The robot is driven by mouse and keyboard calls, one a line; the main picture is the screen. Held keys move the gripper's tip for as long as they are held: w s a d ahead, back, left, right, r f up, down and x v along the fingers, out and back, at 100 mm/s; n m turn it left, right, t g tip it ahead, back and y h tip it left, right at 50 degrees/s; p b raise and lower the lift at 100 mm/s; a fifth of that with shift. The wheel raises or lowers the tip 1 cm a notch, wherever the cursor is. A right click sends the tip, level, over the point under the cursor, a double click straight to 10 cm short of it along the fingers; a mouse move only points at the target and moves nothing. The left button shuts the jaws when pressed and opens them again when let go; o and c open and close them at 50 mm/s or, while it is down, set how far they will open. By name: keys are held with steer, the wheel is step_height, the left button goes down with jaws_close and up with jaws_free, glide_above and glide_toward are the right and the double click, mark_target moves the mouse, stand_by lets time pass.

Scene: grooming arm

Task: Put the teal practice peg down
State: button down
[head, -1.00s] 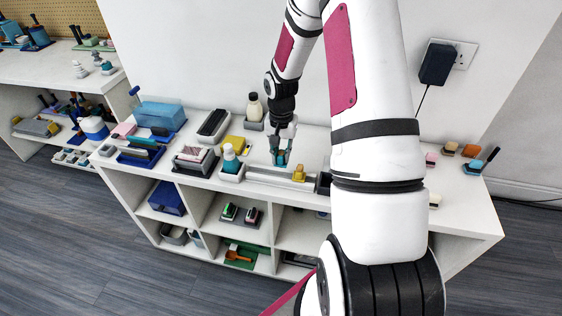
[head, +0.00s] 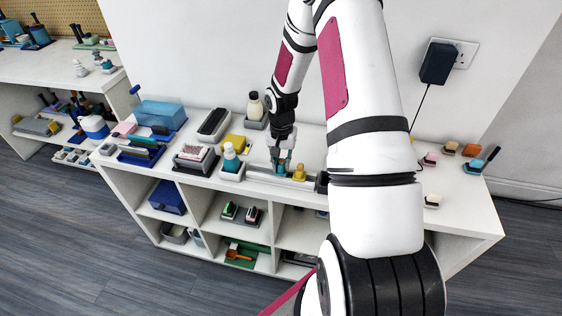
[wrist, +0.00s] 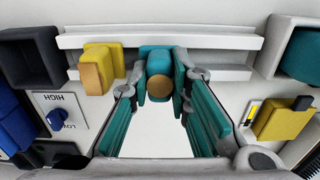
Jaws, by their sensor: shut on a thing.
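The teal practice peg (wrist: 159,62) is between my gripper's fingertips in the wrist view, its round tan end facing the camera. My gripper (head: 281,166) is shut on it, low over the white rail tray (head: 262,178) on the shelf top. In the wrist view my gripper (wrist: 160,88) holds the peg beside a yellow peg (wrist: 97,68) at the rail tray (wrist: 215,41). The yellow peg (head: 299,173) stands in the tray, right of my gripper in the head view. Whether the teal peg touches the tray is hidden.
A teal-and-white bottle (head: 230,158) in a holder stands just left of the tray. A cream bottle (head: 255,107) stands behind. The right shelf top holds small coloured blocks (head: 450,148).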

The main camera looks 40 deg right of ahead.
steer(key=shift+f, duration=0.15)
steer(key=c, duration=1.5)
jaws_free()
step_height(320, 180, up, 13)
step_height(320, 180, up, 8)
steer(key=n, duration=0.2)
glide_above(281, 162)
steer(key=s+a, duration=0.1)
steer(key=a, duration=0.3)
steer(key=s+a+r+n+t+h, duration=0.1)
steer(key=s+a+r+n+t, duration=0.3)
steer(key=s+a+r, duration=0.9)
steer(key=s+a+n, duration=0.1)
steer(key=s, duration=0.1)
steer(key=s+a+r+n, duration=0.1)
steer(key=s+n, duration=0.1)
steer(key=s, duration=0.1)
steer(key=s+a+r+n+t+y, duration=0.1)
steer(key=s, duration=0.1)
steer(key=shift+s+a+r, duration=0.15)
steer(key=shift+s+a, duration=0.25)
